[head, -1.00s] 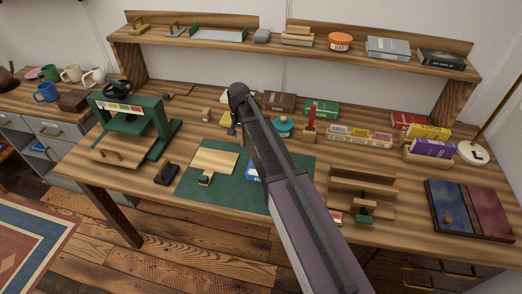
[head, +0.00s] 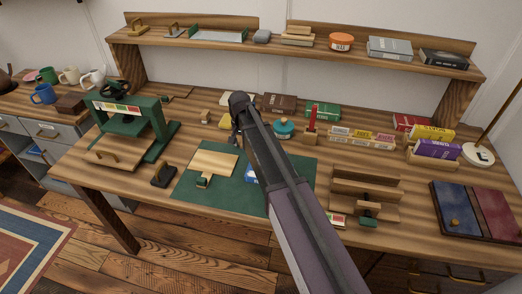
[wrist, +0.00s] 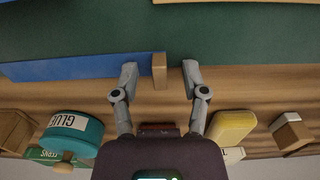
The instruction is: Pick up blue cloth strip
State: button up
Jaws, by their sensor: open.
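The blue cloth strip (wrist: 80,68) lies at the left in the wrist view, with a small wooden piece (wrist: 159,70) at its right end. In the head view, a patch of blue (head: 250,174) shows on the green mat, mostly hidden behind my arm. My gripper (wrist: 160,72) is open and empty, with its two fingertips on either side of the wooden piece in the picture. I cannot tell the height gap between the fingers and the strip. In the head view, my gripper (head: 237,137) is small and partly hidden by the arm.
The green mat (head: 290,200) carries a pale wooden board (head: 213,163). A teal glue pot (wrist: 75,133) and a yellow object (wrist: 232,127) stand near my fingers. A wooden holder (head: 365,185) and a blue-and-red case (head: 475,210) are at the right.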

jog(key=shift+c, duration=0.2)
grip_shut()
jog(key=shift+r, duration=0.15)
notch_tip(320, 180, up, 3)
jog(key=p, duration=0.3)
jog(key=shift+r+p, duration=0.15)
jog(key=shift+p, duration=0.2)
jog(key=s+d, duration=0.1)
jog(key=s, duration=0.4)
jog(key=s+d+r+p, duration=0.1)
jog(key=s, duration=0.4)
jog(key=s+d, duration=0.1)
jog(key=s, duration=0.4)
jog(key=shift+s+d+r, duration=0.2)
jog(key=shift+s+d, duration=0.1)
jog(key=shift+r, duration=0.1)
notch_tip(320, 180, up, 25)
jog(key=p, duration=2.5)
